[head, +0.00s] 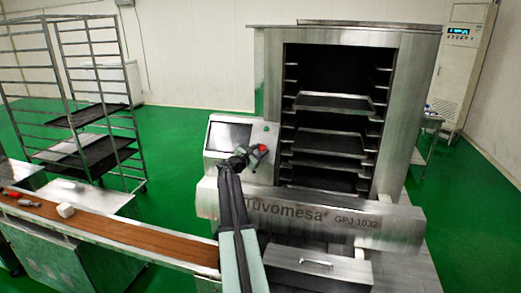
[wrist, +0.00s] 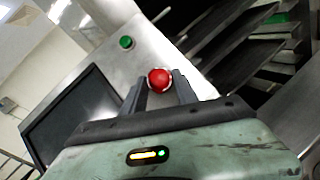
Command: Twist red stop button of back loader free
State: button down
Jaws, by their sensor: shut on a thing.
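The red stop button (wrist: 160,78) is a round red knob on the metal control panel of the loader. In the wrist view it sits between the two fingers of my gripper (wrist: 160,88), which are shut on it. The back loader (head: 345,40) is a tall steel cabinet with several trays on racks.
A green button (wrist: 126,42) and a dark screen (wrist: 72,117) are on the same panel. A wire rack (head: 135,150) stands on the green floor.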

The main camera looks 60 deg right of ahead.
jog(key=m, duration=0.1)
jog(key=m+g+p, duration=0.1)
jog(key=m+g, duration=0.1)
jog(key=shift+w+r+m+y+p, duration=0.2)
jog(key=shift+r+m+y+p, duration=0.1)
jog(key=shift+y+p, duration=0.1)
jog(key=shift+f+m+g+y+p, duration=0.1)
jog(key=shift+m+g+y+p, duration=0.4)
jog(key=shift+m, duration=0.4)
jog(key=c, duration=1)
grip_release()
jog(key=shift+d+f, duration=0.1)
jog(key=shift+o, duration=0.3)
jog(key=shift+w+d+f, duration=0.1)
jog(key=p+v, duration=0.1)
jog(key=v, duration=0.7)
